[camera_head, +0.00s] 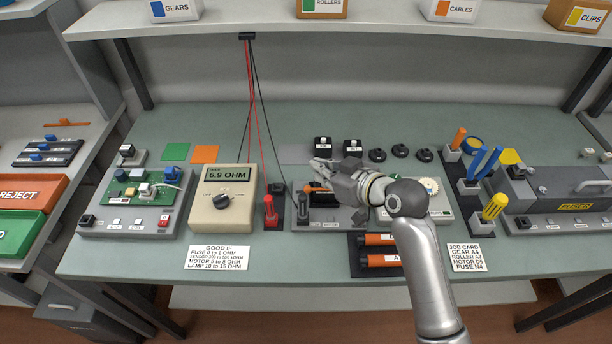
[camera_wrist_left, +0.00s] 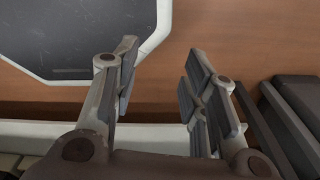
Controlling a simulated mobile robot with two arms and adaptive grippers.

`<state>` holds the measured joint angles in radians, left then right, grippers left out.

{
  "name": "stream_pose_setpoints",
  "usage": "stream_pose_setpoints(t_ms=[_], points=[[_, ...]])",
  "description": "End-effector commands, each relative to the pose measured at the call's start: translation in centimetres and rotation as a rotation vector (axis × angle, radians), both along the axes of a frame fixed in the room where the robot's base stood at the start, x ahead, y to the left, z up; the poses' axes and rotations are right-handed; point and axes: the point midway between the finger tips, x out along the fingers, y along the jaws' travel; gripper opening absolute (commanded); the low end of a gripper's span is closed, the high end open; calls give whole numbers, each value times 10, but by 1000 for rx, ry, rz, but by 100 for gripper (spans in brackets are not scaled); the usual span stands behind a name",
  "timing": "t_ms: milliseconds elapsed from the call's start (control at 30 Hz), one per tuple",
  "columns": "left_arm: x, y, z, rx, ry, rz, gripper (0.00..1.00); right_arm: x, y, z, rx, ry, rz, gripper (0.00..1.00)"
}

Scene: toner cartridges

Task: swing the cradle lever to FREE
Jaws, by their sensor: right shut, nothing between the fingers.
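The cradle (camera_head: 330,226), a grey block with dark parts, sits at the middle of the bench, partly hidden by my right gripper. A small orange piece (camera_head: 314,189) that looks like the lever shows just beneath the fingers. My right gripper (camera_head: 316,172) is shut and empty, over the cradle's left part. I cannot tell whether it touches the orange piece. The FREE mark is not readable. My left gripper (camera_wrist_left: 163,95) is out of the head view; in the left wrist view it is open and empty, above the brown floor.
A meter (camera_head: 225,199) reading 6.9 OHM and a red probe (camera_head: 270,211) stand left of the cradle. Orange-and-black cartridges (camera_head: 381,259) lie in a rack in front. Black round knobs (camera_head: 400,151) are behind. Upright coloured tools (camera_head: 495,207) and a fuser unit (camera_head: 560,199) stand to the right.

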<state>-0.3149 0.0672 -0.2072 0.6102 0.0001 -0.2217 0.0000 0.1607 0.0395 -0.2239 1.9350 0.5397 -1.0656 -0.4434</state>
Motion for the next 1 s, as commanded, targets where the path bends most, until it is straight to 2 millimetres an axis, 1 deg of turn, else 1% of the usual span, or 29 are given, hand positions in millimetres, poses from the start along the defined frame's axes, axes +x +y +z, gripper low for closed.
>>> stream_pose_setpoints(t_ms=[133, 300, 433, 633, 667, 700, 800, 1000], points=[[11, 9, 6, 10, -16, 0, 40, 13, 13, -7, 2, 3, 0, 0], [28, 13, 12, 14, -40, 4, 40, 31, 28, -19, 2, 3, 1, 0], [29, 13, 15, 14, -42, 5, 40, 44, 39, -28, 1, 2, 1, 0], [23, 13, 18, 15, -35, 4, 40, 62, 54, -40, 1, 2, 1, 0], [22, 13, 20, 14, -33, 4, 40, 61, 52, -43, -1, 4, 0, 0], [20, 13, 24, 14, -30, 4, 40, 54, 47, -49, -1, 7, 0, 0], [18, 13, 28, 15, -26, 4, 40, 47, 41, -57, 0, 4, -1, 0], [17, 12, 31, 13, -24, 3, 40, 40, 35, -67, -1, 1, 0, 0]])
